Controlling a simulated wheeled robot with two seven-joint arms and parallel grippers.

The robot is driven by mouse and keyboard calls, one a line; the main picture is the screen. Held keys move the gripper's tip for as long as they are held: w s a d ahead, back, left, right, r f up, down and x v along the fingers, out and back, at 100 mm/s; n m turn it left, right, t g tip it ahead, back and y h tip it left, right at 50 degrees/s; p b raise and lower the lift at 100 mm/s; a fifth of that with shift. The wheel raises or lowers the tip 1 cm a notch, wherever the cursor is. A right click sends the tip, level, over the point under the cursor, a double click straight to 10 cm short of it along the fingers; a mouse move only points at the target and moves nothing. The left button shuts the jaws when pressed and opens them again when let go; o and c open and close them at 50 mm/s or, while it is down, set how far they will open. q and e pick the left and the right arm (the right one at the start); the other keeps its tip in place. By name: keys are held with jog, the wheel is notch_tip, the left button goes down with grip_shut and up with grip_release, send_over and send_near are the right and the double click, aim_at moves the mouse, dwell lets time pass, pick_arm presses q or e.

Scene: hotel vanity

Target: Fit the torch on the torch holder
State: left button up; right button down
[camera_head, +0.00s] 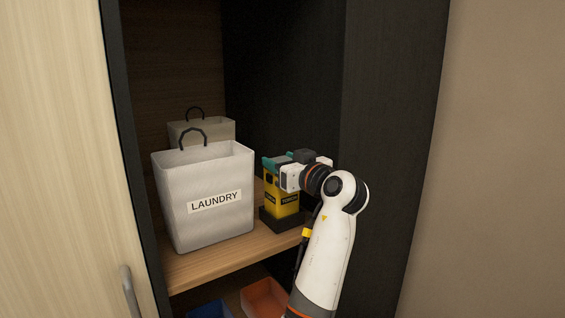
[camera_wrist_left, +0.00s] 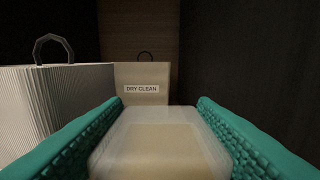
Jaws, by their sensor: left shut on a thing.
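The torch (camera_head: 283,194) is yellow with dark labels and stands upright on the wooden shelf's right side. Its lower end meets a black block, which looks like the torch holder (camera_head: 282,219); I cannot tell how deep it sits. My left gripper (camera_head: 278,162) has teal fingers and is shut on the torch's upper part. In the left wrist view, the torch's pale, blurred top (camera_wrist_left: 160,140) lies between the two teal fingers. The holder is hidden in that view. My right gripper is not in view.
A white laundry bag (camera_head: 205,205) stands close left of the torch. A dry clean bag (camera_wrist_left: 142,80) is behind it. The dark cabinet wall (camera_head: 385,120) is close on the right. Blue (camera_head: 210,309) and orange (camera_head: 263,297) bins sit below the shelf (camera_head: 215,262).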

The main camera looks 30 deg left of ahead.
pick_arm(q)
jog(key=shift+f, duration=0.1)
jog(key=o, duration=1.5)
jog(key=shift+o, duration=0.2)
jog(key=shift+d, duration=0.1)
jog(key=b+v, duration=0.4)
jog(key=v, duration=0.8)
